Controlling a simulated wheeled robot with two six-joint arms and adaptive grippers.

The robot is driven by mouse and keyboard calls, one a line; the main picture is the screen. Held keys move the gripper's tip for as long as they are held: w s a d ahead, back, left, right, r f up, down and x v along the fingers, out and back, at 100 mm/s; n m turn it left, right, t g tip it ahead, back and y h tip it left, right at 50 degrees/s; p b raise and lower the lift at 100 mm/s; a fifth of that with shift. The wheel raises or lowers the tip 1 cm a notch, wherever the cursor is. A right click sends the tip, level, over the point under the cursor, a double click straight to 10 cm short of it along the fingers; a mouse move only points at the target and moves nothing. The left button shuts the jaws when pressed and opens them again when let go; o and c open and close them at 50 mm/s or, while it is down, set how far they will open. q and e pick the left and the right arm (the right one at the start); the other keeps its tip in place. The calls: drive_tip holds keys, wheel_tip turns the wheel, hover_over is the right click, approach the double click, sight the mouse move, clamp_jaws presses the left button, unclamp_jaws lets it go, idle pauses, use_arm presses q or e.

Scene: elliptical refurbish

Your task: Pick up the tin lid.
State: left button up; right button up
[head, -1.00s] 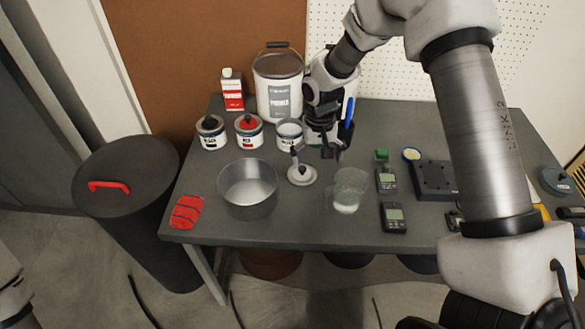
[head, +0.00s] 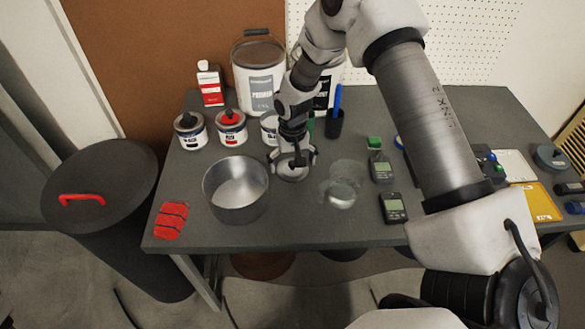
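The tin lid (head: 292,175) is a small, round, pale grey disc lying on the dark table, to the right of the metal pot. My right gripper (head: 294,157) is directly above it, pointing down. Its fingers are spread to either side over the lid, and the gripper hides the lid's middle and far part. I cannot tell whether the fingers touch it. The white tin (head: 269,128) stands just behind, partly hidden by the gripper. My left gripper is not in view.
The metal pot (head: 236,211) is close on the left and a clear glass beaker (head: 341,194) close on the right. Black (head: 190,131) and red (head: 231,127) tins and a large bucket (head: 259,77) stand behind. Two handheld meters (head: 394,208) lie further right.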

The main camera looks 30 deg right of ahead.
drive_tip(key=shift+s+a, duration=0.1)
drive_tip(key=c, duration=1.4)
drive_tip(key=shift+s, duration=0.1)
clamp_jaws()
drive_tip(key=shift+s, duration=0.1)
